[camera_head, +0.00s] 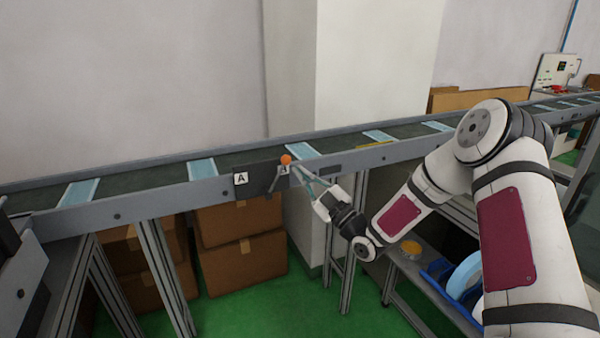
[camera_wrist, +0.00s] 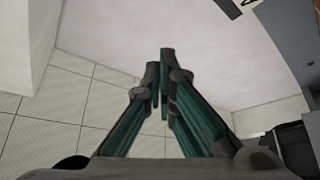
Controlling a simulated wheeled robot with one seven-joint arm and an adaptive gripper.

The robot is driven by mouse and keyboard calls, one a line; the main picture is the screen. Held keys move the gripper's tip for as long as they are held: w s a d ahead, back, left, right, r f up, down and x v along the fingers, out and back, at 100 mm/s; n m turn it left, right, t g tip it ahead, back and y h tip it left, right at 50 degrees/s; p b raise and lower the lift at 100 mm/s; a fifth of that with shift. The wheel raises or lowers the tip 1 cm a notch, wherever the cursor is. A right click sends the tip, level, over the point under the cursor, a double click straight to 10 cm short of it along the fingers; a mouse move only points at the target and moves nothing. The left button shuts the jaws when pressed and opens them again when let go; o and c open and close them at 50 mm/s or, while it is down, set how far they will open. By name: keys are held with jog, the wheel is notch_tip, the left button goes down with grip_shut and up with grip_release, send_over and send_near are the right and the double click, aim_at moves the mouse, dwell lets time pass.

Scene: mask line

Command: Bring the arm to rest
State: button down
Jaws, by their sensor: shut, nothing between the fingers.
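My gripper (camera_head: 301,172) is in front of the conveyor's near side rail, close to an orange ball-shaped knob (camera_head: 286,160) and a label with the letter A (camera_head: 241,178). I cannot tell from this view whether it touches the rail. In the wrist view my gripper (camera_wrist: 164,58) has its two green fingers drawn together at the tips, with nothing between them. My arm reaches in from the right, bent at the elbow.
A long conveyor (camera_head: 140,176) carries several light blue masks (camera_head: 202,169). Cardboard boxes (camera_head: 240,262) are stacked under it. A lower shelf (camera_head: 410,272) holds a yellow roll (camera_head: 411,247) and blue items (camera_head: 462,280). Green floor (camera_head: 255,310) is open in front.

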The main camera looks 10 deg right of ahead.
jog(key=s+d+r+m+g+h, duration=0.3)
jog(key=s+h, duration=0.2)
jog(key=s, duration=0.2)
jog(key=s+d+r+m+g+h+p, duration=0.1)
jog(key=s+d+r+m+g+h, duration=0.25)
jog(key=s, duration=0.35)
jog(key=s+d+r+m+g+h, duration=0.2)
jog(key=s+r+m+h, duration=0.15)
jog(key=s+h, duration=0.25)
jog(key=s+f+m+g+y, duration=0.1)
jog(key=s+m+g, duration=0.4)
jog(key=s, duration=2)
jog(key=shift+s+a+m+p, duration=0.3)
jog(key=shift+a+m+p, duration=0.05)
jog(key=shift+m, duration=0.05)
jog(key=shift+g, duration=0.25)
